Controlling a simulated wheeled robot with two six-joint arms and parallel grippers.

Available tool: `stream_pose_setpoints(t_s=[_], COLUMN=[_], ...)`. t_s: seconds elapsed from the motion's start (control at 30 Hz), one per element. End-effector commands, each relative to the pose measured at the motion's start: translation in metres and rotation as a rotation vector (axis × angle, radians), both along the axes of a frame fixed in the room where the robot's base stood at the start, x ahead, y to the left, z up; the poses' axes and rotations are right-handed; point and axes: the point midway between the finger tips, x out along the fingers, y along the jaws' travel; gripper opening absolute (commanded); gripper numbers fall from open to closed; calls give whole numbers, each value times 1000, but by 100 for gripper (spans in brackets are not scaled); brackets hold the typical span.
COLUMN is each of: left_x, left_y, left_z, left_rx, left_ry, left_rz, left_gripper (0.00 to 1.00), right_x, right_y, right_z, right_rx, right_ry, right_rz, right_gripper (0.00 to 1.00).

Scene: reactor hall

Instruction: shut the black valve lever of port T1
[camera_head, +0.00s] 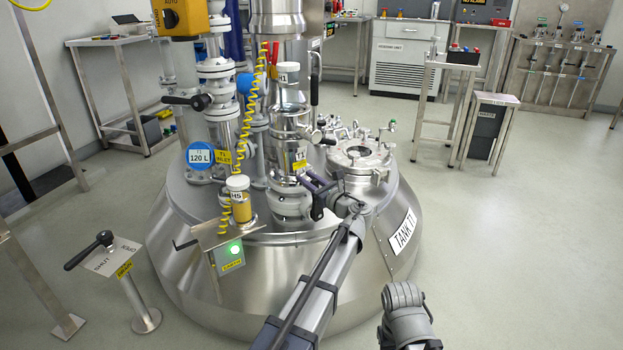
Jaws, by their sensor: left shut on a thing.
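Port T1 (290,155) is a steel valve column on top of the large steel tank (210,275). My left gripper (309,182) reaches in from below, low at the right side of the column. It is shut on the dark lever of port T1, which its fingers mostly hide, so the lever's exact angle cannot be told. A short black handle (325,139) sticks out to the right higher up.
A yellow coiled hose (245,120) hangs left of the column. A capped container H5 (240,200) stands on the tank's front stand with a green light. A round hatch (357,153) lies to the right.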

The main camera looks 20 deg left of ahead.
Motion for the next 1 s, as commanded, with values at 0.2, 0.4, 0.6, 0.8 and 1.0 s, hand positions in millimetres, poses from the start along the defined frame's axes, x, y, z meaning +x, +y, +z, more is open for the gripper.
stream_pose_setpoints(t_s=[0.2, 0.4, 0.6, 0.8, 1.0], left_x=[-23, -40, -55, -68, -78], left_y=[15, 28, 39, 49, 56], left_z=[-9, -19, -34, -51, -71], left_rx=[-117, -232, -347, -461, -576], left_ry=[-151, -304, -455, -606, -757], left_rz=[2, 2, 0, 2, -1], left_gripper=[0, 0, 0, 0, 0], right_x=[0, 0, 0, 1, 1], right_y=[0, 0, 0, 0, 0], right_z=[-8, -19, -33, -50, -70], right_rx=[0, 0, 1, 1, 1], right_ry=[0, -1, -2, -3, -4], right_rz=[0, 0, 0, 0, 0], right_gripper=[48, 48, 48, 48, 48])
